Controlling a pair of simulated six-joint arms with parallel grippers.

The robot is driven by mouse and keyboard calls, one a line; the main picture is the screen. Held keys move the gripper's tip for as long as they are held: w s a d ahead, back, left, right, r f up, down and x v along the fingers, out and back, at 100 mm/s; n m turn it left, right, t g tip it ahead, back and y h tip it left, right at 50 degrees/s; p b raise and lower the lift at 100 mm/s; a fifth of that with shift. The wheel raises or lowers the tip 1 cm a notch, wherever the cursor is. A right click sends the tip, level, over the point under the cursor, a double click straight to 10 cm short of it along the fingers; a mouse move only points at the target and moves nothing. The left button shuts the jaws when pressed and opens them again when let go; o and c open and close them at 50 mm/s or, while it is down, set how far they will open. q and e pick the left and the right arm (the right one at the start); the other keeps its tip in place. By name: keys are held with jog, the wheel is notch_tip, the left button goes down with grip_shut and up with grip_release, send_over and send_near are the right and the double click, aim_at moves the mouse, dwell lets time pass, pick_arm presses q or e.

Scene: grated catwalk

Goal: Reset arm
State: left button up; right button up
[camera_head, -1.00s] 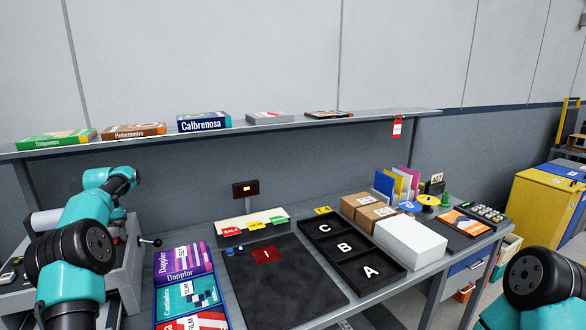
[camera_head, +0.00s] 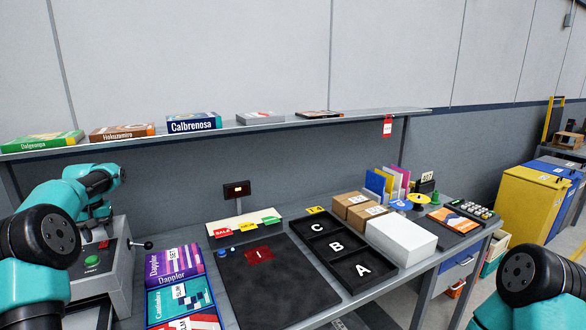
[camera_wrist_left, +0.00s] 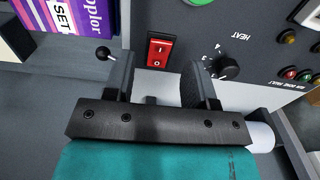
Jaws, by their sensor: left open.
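My left gripper (camera_wrist_left: 154,84) is open in the left wrist view, with its two dark fingers apart and nothing seen between them but the panel beyond. It is over a grey machine panel with a red rocker switch (camera_wrist_left: 160,50) just past the fingers and a black HEAT knob (camera_wrist_left: 228,66) to the right. In the head view my left arm (camera_head: 42,236) bends over the grey machine (camera_head: 118,275) at the left end of the bench. Its jaws are hard to make out there. Of my right arm (camera_head: 530,276) only a link shows at the lower right; its gripper is out of frame.
A small black-knobbed lever (camera_head: 147,245) sticks out from the machine. Boxes (camera_head: 180,300) lie beside a dark mat (camera_head: 270,285). A tray (camera_head: 352,285) lettered A, B, C and cartons (camera_head: 400,238) stand to the right. A shelf (camera_head: 270,126) with books runs above the bench.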

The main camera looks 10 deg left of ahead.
aim_at(104, 245)
pick_arm(q)
jog(key=shift+r, duration=1.65)
